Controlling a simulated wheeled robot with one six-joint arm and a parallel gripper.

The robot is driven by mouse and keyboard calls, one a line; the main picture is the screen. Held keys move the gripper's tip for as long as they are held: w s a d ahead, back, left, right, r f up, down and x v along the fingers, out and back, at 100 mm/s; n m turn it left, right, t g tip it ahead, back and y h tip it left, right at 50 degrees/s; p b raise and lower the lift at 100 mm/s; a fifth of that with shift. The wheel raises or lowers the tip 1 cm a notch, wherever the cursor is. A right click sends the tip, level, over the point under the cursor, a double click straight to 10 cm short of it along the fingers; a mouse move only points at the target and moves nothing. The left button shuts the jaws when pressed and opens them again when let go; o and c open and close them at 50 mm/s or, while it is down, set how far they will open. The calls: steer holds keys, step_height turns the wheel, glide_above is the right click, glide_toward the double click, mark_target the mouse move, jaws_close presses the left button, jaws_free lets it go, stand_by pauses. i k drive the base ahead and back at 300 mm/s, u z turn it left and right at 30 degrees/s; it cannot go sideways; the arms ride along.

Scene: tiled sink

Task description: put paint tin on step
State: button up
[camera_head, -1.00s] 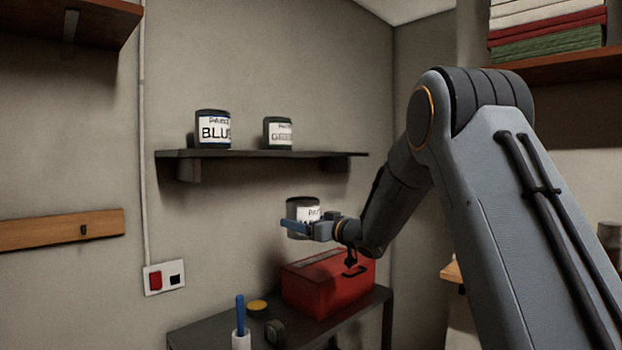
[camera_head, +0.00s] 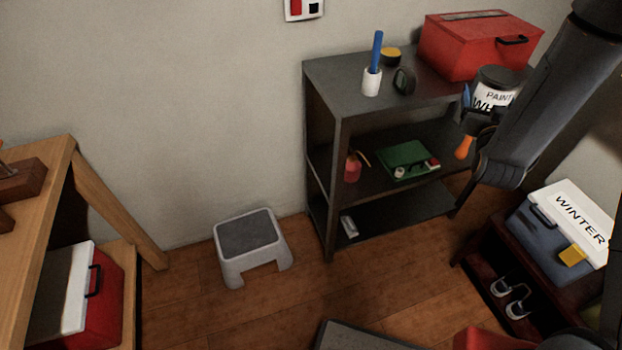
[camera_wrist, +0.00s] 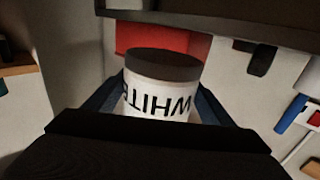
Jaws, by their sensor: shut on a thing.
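The paint tin (camera_head: 495,97) is dark with a white label reading PAINT WHITE. My gripper (camera_head: 474,110) is shut on it and holds it in front of the right end of the dark shelf unit. In the wrist view the tin (camera_wrist: 160,97) sits between the fingers of my gripper (camera_wrist: 155,105), and the word WHITE appears upside down. The step (camera_head: 249,236) is a low grey stool with a darker top. It stands on the wooden floor by the wall, left of the shelf unit, and its top is bare.
The shelf unit (camera_head: 335,85) bears a red toolbox (camera_head: 470,45), a white cup (camera_head: 371,82) with a blue-handled item, and small things. A wooden bench (camera_head: 62,170) stands at left. A WINTER box (camera_head: 560,225) is at right. Floor around the step is clear.

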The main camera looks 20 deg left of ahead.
mark_target(262, 232)
steer(key=z, duration=2.05)
steer(key=k, duration=0.25)
steer(key=z, duration=1.15)
steer(key=k, duration=0.45)
steer(key=u, duration=1.25)
steer(key=k, duration=0.65)
steer(key=z, duration=0.5)
